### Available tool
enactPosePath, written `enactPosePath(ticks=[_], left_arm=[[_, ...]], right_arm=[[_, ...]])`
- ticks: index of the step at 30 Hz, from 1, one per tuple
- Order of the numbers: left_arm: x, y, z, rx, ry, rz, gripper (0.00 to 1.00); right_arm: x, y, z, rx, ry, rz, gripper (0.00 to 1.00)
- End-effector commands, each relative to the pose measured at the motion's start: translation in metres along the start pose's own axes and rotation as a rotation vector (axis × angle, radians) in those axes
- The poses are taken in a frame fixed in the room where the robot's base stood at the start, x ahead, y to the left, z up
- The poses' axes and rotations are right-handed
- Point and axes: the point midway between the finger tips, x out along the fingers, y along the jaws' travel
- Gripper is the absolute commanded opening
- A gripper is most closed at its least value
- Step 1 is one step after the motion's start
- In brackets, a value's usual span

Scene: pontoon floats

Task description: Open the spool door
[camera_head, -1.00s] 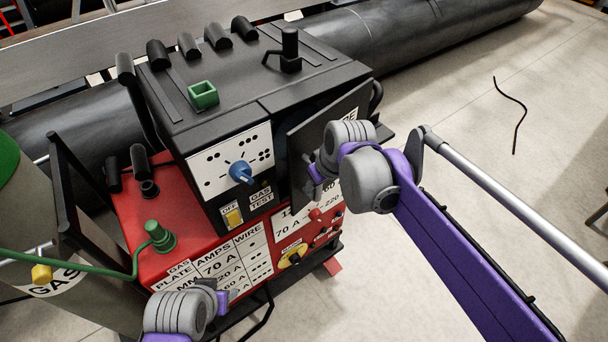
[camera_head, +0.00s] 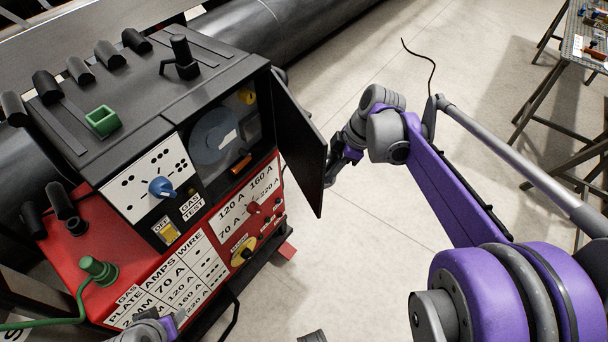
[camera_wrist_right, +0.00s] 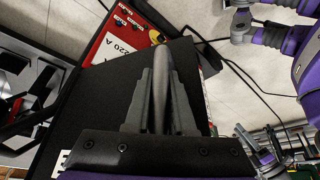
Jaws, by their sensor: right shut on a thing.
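The spool door (camera_head: 301,145) is a black panel on the right of the black and red welding machine. It stands swung well out, and the wire spool (camera_head: 212,137) shows in the open bay behind it. My right gripper (camera_head: 332,175) is at the door's outer face, near its free edge. In the right wrist view my right gripper (camera_wrist_right: 160,95) is shut on a grey upright bar, seemingly the door handle (camera_wrist_right: 163,75), with the black door face (camera_wrist_right: 100,95) behind it. My left gripper (camera_head: 170,325) is cut off at the bottom edge; its jaws cannot be made out.
The machine's front has a blue knob (camera_head: 161,187), a yellow switch (camera_head: 167,233) and a red label panel (camera_head: 247,200). A green hose (camera_head: 45,323) runs at lower left. Open concrete floor (camera_head: 370,230) lies right of the door. A table (camera_head: 590,40) stands at the far right.

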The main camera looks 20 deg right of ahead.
Motion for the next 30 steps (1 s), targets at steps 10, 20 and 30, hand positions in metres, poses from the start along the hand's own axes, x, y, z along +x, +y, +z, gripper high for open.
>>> enactPosePath(ticks=[10,20,30], left_arm=[[-0.009,0.0,-0.007,0.0,0.004,0.0,0.5],[-0.013,0.0,-0.01,0.0,0.006,0.0,0.5],[-0.014,0.0,-0.01,0.0,0.007,0.0,0.5]], right_arm=[[-0.019,0.044,0.045,-0.24,-0.003,-0.104,0.0],[-0.025,0.068,0.062,-0.248,-0.005,-0.108,0.0],[-0.026,0.072,0.064,-0.248,-0.006,-0.108,0.0]])
